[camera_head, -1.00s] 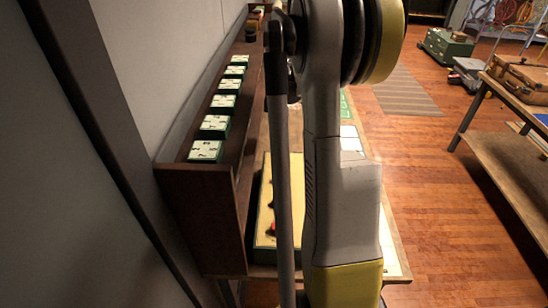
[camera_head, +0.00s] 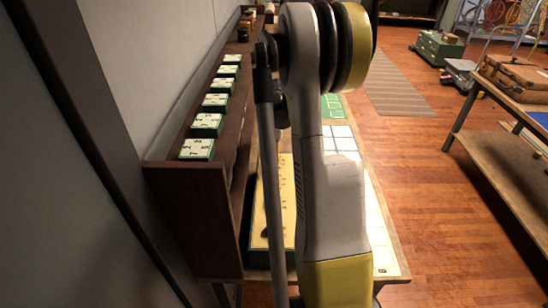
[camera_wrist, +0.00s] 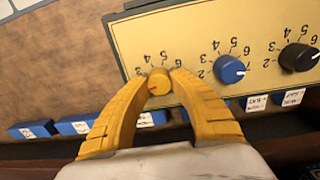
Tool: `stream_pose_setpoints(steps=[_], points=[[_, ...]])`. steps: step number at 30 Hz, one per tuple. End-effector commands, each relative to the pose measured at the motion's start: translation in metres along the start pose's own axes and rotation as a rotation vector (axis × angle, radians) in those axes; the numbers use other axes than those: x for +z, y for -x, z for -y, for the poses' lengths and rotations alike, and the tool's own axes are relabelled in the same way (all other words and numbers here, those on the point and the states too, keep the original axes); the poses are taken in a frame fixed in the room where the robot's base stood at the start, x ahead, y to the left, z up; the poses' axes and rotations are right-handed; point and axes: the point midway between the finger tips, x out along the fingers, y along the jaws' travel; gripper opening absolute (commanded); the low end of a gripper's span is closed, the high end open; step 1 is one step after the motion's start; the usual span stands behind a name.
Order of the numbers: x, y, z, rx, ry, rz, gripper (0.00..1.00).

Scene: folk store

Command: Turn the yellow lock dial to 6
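The yellow lock dial (camera_wrist: 159,83) is a small round knob at the edge of a pale yellow panel (camera_wrist: 195,42) in the wrist view. A red mark shows on its lower left side. Printed numbers, 3 to 6 among them, arc above it. My gripper (camera_wrist: 159,78) has one yellow finger on each side of the dial, with no clear gap at either fingertip. It appears shut on the dial. In the head view the gripper and the dial are hidden behind my arm.
A blue dial (camera_wrist: 229,69) and a black dial (camera_wrist: 299,57) sit right of the yellow one. Blue labelled blocks (camera_wrist: 75,124) lie below left. In the head view, a brown shelf (camera_head: 190,215) with green-and-white boxes (camera_head: 197,149) stands left of my arm, against the wall.

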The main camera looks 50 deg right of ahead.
Motion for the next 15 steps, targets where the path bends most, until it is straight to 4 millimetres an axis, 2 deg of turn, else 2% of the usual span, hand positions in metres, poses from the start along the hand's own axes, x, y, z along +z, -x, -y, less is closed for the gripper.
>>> stream_pose_setpoints(steps=[8, 15], points=[[-0.0002, 0.0000, 0.0003, -0.001, -0.008, 0.000, 0.00], [-0.0005, -0.0002, 0.0002, -0.001, -0.087, 0.003, 0.00]])
